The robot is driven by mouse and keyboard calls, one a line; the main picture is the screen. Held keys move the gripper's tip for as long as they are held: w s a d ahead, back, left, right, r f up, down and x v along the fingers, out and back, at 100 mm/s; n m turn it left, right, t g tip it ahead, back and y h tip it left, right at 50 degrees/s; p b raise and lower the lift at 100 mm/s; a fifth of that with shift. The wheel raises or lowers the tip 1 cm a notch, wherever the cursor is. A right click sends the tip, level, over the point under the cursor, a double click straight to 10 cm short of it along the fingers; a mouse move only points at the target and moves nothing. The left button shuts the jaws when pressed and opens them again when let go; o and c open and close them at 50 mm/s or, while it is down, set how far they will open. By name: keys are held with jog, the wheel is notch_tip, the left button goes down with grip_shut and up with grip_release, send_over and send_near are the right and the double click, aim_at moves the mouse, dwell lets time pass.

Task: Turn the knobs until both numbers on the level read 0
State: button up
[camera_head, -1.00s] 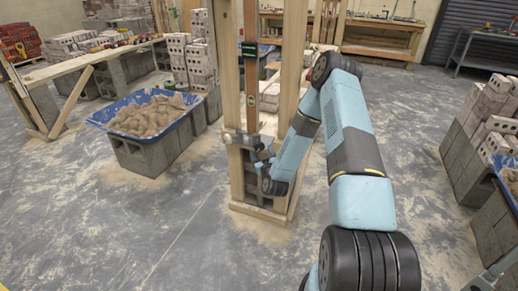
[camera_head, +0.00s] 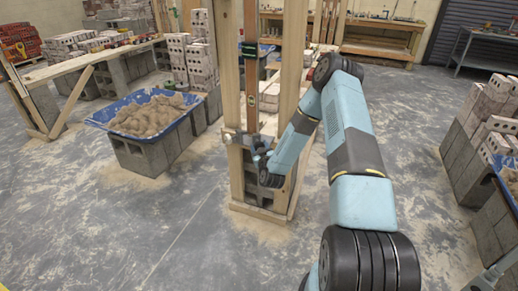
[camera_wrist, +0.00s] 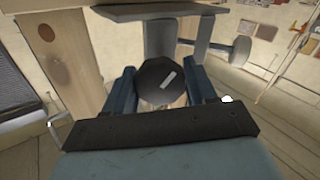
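A tall wooden post stands in a wooden frame, with a brown level (camera_head: 250,75) upright against it. Small green and dark parts show on the level, but no number is readable. A grey metal clamp (camera_head: 232,138) sits around the post's lower part. In the wrist view a dark round knob (camera_wrist: 158,90) with a white line sits between the two blue fingers of my gripper (camera_wrist: 163,84). The fingers press close on both sides of it. The white line is tilted. A second knob (camera_wrist: 241,48) is on a grey stem to the right, apart from my gripper.
Concrete blocks show inside the frame's wooden base (camera_head: 262,212). A blue tub of mortar (camera_head: 98,122) stands on blocks to the left. Stacked bricks (camera_head: 490,125) stand at the right. The floor around the frame is open.

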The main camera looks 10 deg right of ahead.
jog(key=c, duration=0.5)
jog(key=shift+m, duration=2.3)
jog(key=o, duration=1)
jog(key=s, duration=1.3)
jog(key=shift+s+a, duration=0.1)
jog(key=shift+s, duration=0.25)
